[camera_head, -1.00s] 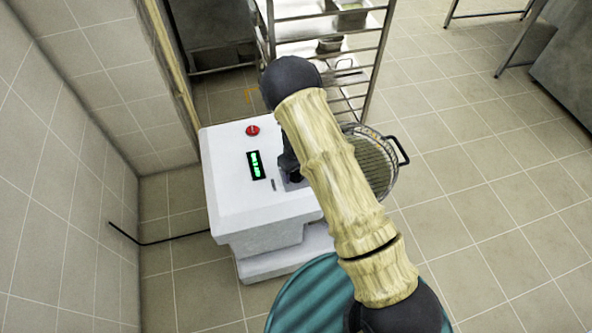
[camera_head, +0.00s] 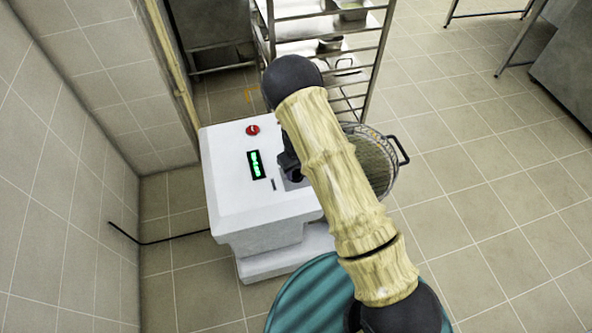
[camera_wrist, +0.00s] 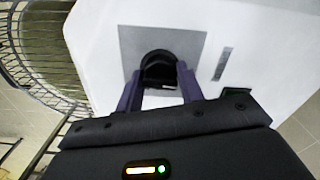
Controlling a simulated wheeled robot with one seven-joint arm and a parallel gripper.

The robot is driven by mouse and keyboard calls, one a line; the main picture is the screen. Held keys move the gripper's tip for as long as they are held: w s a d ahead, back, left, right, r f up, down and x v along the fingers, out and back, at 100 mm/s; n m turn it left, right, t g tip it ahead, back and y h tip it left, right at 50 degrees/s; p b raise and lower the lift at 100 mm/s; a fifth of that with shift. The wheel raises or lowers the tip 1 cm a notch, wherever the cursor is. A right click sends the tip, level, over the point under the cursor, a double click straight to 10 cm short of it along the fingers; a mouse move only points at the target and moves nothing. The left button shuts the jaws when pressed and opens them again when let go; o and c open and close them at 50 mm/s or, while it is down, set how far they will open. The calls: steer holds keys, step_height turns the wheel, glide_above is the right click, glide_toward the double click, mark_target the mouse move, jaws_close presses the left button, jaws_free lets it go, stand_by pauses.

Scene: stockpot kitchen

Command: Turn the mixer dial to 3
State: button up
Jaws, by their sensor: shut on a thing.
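The white mixer (camera_head: 230,195) stands in the middle of the head view. A red knob (camera_head: 253,130) and a lit green display (camera_head: 256,164) are on its top. In the wrist view the black round dial (camera_wrist: 158,66) sits on a grey square plate (camera_wrist: 193,44) on the mixer's white top (camera_wrist: 265,40). My gripper (camera_wrist: 160,82) is shut on the dial, with one dark finger on each side of it. The dial's marks and pointer cannot be read. In the head view my arm mostly hides the gripper and the dial.
A wire-guarded bowl (camera_head: 378,165) is at the mixer's right, partly behind my arm; the guard also shows in the wrist view (camera_wrist: 40,60). A metal rack (camera_head: 330,50) stands behind. A tiled wall (camera_head: 60,180) is at left. Open floor (camera_head: 480,210) lies right.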

steer(key=m, duration=1.3)
steer(key=shift+m+p, duration=0.35)
steer(key=shift+m, duration=0.05)
steer(key=m, duration=0.4)
steer(key=shift+r+m+p, duration=0.1)
steer(key=shift+m+p, duration=0.2)
steer(key=shift+p, duration=0.05)
steer(key=shift+m+p, duration=0.4)
steer(key=shift+m, duration=1.9)
steer(key=o, duration=1)
